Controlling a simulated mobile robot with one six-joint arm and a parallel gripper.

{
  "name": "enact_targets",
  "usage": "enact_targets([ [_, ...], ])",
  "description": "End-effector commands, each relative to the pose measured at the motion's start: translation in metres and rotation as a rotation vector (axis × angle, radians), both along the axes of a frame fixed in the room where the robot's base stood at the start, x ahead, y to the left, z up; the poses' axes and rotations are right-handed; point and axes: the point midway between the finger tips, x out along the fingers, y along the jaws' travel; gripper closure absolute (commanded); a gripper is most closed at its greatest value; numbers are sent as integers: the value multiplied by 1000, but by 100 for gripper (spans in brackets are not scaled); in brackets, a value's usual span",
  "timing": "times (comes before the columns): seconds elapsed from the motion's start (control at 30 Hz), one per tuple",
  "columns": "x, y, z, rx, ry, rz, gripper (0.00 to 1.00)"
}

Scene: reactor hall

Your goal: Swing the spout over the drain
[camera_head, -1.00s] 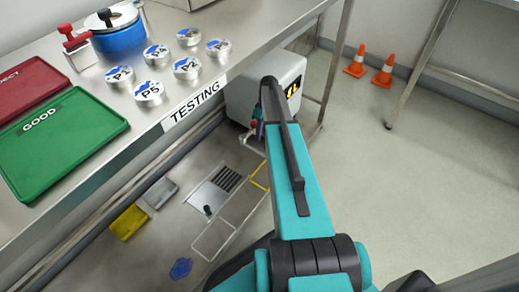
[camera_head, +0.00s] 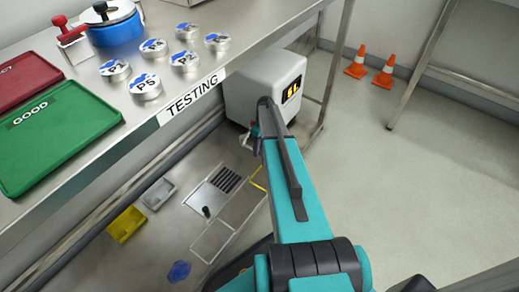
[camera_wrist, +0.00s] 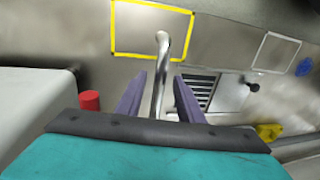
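The spout (camera_wrist: 161,70) is a thin silver bent tube standing between my fingers in the wrist view. Space shows on both sides of it. My gripper (camera_wrist: 158,95) has two purple fingers, apart, one on each side of the tube. In the head view my gripper (camera_head: 252,142) is small and partly hidden by my arm beside the white box. The drain is a dark slotted grate (camera_wrist: 200,92) in a metal plate, to the right of the spout in the wrist view. It also shows in the head view (camera_head: 226,180). The spout's end points toward the yellow outline, not the grate.
A yellow outline (camera_wrist: 113,30) and a white outline (camera_wrist: 256,52) mark the metal surface. A white box (camera_head: 262,75) with a display stands beside my gripper. A red cylinder (camera_wrist: 90,100) is left of the fingers. A yellow bin (camera_head: 126,224) is near the drain.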

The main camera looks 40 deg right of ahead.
Motion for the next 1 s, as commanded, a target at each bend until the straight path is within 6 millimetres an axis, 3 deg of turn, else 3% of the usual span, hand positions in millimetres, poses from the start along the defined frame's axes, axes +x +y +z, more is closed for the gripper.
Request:
enact_targets([
  [0.13,0,0,0,0,0,0,66],
  [0.37,0,0,0,0,0,0,100],
  [1.0,-11,-11,1,-1,2,-74,100],
])
